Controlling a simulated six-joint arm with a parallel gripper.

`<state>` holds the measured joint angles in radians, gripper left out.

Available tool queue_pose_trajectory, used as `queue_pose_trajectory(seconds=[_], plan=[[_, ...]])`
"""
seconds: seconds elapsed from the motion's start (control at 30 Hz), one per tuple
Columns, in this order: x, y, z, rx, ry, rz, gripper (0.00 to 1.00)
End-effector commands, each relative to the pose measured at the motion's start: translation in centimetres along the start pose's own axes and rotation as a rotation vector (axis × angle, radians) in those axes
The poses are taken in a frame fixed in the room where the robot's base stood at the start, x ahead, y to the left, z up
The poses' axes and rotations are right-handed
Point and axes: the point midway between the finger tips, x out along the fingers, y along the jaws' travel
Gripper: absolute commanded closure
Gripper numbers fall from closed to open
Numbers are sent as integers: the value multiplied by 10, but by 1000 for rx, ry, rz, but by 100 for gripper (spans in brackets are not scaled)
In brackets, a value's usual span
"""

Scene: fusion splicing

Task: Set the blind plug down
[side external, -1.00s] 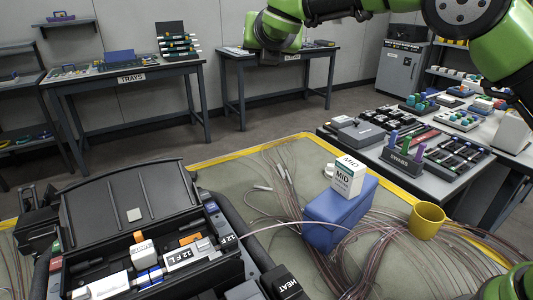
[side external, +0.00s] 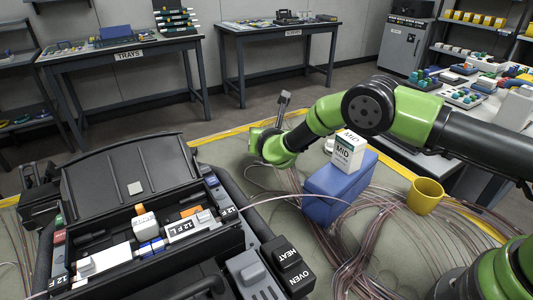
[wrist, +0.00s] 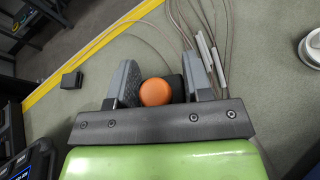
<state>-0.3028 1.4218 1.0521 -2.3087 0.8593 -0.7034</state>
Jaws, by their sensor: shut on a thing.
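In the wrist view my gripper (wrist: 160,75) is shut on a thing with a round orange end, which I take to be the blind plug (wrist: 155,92). The orange end sits between the two grey fingers, with a dark part beside it at the right finger. The green mat (wrist: 110,55) lies beyond the fingertips. I cannot tell whether the plug touches it. In the side external view my green wrist hangs over the far part of the mat, left of the blue box. The plug cannot be made out there.
A small black block (wrist: 72,79) lies near the mat's yellow edge. Cables with grey sleeves (wrist: 206,52) run just beyond the right finger. The blue box (side external: 330,190) carries a white MID carton (side external: 347,152). A yellow cup (side external: 425,195) and an open black case (side external: 120,195) stand nearby.

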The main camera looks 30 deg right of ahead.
Motion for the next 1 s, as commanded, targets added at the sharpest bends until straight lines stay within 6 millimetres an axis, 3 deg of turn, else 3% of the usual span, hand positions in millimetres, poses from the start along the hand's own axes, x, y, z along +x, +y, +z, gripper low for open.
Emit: queue_pose_trajectory(seconds=[0.3,0.77,0.8,0.9,1.0], plan=[[15,-5,-36,0,0,0,82],[18,-6,-44,0,-1,1,82],[18,-6,-44,0,-1,1,48],[18,-6,-44,0,-1,1,29],[18,-6,-44,0,-1,1,29]])
